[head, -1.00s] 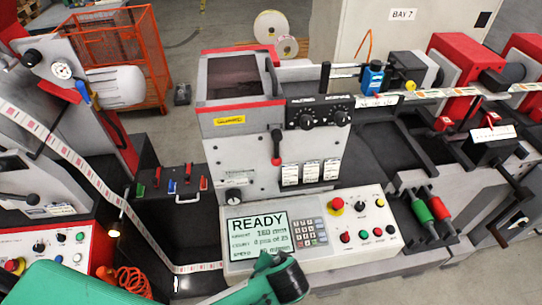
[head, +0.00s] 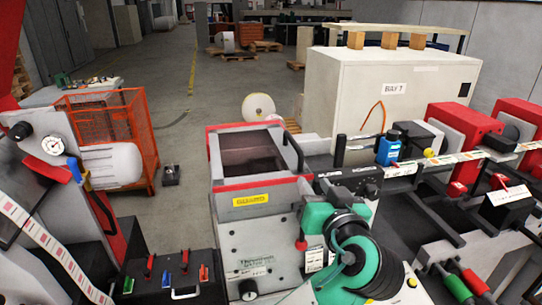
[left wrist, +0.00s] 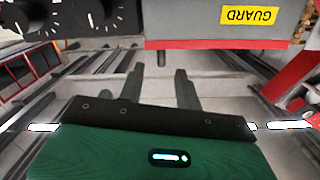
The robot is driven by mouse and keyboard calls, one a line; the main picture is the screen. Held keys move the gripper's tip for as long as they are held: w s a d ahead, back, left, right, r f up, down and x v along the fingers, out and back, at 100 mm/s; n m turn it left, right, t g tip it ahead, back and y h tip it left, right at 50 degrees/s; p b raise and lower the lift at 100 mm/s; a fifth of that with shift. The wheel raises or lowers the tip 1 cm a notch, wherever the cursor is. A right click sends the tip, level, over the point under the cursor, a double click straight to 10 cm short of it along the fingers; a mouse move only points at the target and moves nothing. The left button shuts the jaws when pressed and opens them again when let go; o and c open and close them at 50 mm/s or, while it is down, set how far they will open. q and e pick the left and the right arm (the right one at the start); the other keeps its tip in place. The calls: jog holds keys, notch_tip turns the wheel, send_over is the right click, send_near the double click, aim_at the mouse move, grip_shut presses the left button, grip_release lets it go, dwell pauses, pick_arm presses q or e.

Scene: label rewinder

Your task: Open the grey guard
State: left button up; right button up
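The grey guard (head: 228,208) is a box with red trim, a dark window and a yellow label, on top of the middle machine. It looks closed. A black bar handle (head: 293,150) stands at its right edge. In the left wrist view the guard's grey face (left wrist: 190,14) and upside-down label show at the top. My left gripper (left wrist: 161,88) has its two dark fingers apart, with nothing between them. In the head view my green left arm is in front of the machine, right of and below the guard; its fingertips cannot be made out there. My right gripper is out of view.
Black knobs (left wrist: 92,12) are on the panel beside the guard. A red-knobbed lever (head: 301,243) is below it. A blue device (head: 388,150) and the label web (head: 455,159) lie to the right. An orange cage (head: 103,125) stands behind left.

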aim_at(301, 155)
pick_arm(q)
jog(key=shift+t+y, duration=0.3)
jog(key=x, duration=0.4)
jog(key=r+p+x, duration=0.1)
jog(key=x, duration=0.2)
jog(key=r+p+x, duration=0.1)
jog(key=x, duration=0.3)
jog(key=shift+w+a+r, duration=0.1)
jog(key=shift+w+a, duration=0.1)
jog(key=shift+w, duration=0.1)
jog(key=shift+x, duration=0.85)
jog(key=c, duration=0.7)
grip_shut()
